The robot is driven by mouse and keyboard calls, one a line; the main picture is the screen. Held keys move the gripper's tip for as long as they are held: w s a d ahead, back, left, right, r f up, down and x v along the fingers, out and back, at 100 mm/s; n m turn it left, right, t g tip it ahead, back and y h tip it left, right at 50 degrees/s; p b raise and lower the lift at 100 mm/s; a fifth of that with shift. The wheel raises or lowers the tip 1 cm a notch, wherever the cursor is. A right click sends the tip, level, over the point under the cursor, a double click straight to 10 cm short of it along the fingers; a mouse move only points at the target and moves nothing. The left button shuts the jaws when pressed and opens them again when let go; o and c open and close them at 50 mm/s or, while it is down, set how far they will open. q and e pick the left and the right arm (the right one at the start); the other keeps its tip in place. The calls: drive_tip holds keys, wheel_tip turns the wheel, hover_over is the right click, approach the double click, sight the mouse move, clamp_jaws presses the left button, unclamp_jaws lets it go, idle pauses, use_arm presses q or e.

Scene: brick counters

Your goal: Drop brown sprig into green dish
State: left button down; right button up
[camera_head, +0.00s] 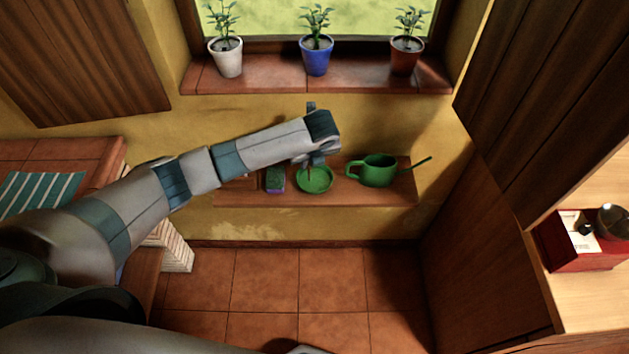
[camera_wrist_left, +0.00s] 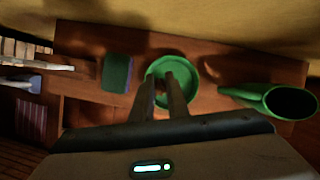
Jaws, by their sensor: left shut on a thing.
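The green dish (camera_head: 315,183) is a round, shallow dish on the low brick shelf; it also shows in the left wrist view (camera_wrist_left: 191,74). My left gripper (camera_head: 315,163) is over the dish, pointing down at it. Its fingers (camera_wrist_left: 170,88) are close together and overlap the dish in the left wrist view. A thin brownish bit shows at the fingertips in the head view, and the fingers are shut on it; I take it for the brown sprig. It is mostly hidden and too small to make out clearly. My right gripper does not show.
A green watering can (camera_head: 377,171) stands right of the dish, its spout pointing right. A dark green-topped sponge-like block (camera_head: 275,180) is close on the left. Potted plants (camera_head: 317,56) line the windowsill above. Wooden cabinets hang on both sides.

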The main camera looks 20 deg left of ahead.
use_arm(q)
drive_tip(key=c, duration=1.6)
unclamp_jaws()
drive_tip(key=shift+c, duration=0.2)
drive_tip(key=shift+r, duration=0.15)
drive_tip(key=b+v, duration=0.2)
drive_tip(key=v, duration=1.5)
drive_tip(key=shift+b, duration=0.35)
